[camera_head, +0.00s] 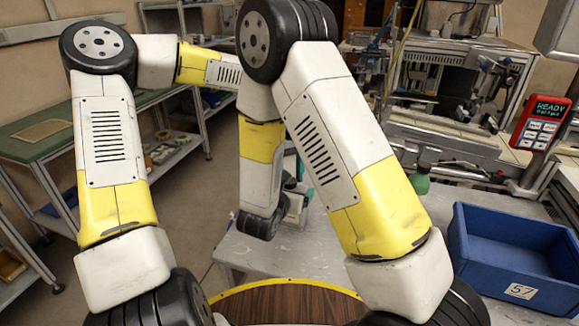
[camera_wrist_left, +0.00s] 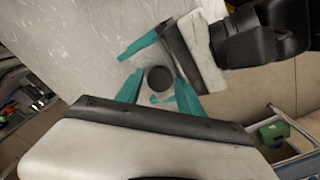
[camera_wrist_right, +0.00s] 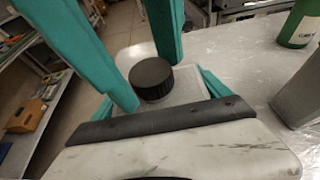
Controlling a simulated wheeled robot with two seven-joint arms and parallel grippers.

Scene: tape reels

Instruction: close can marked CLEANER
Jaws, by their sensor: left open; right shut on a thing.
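A round black cap (camera_wrist_right: 152,78) sits over a pale grey can (camera_wrist_right: 185,97) in the right wrist view; whether it is seated is unclear. No marking on this can is readable. The cap also shows from above in the left wrist view (camera_wrist_left: 160,79). My arms hide most of the can in the head view.
A green bottle (camera_wrist_right: 299,24) with a partly visible label stands right of the can, beside a grey object (camera_wrist_right: 300,97). A blue bin (camera_head: 515,262) marked 57 is at the right. A red device (camera_head: 541,122) reads READY. Bare grey tabletop (camera_head: 300,255) lies in front.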

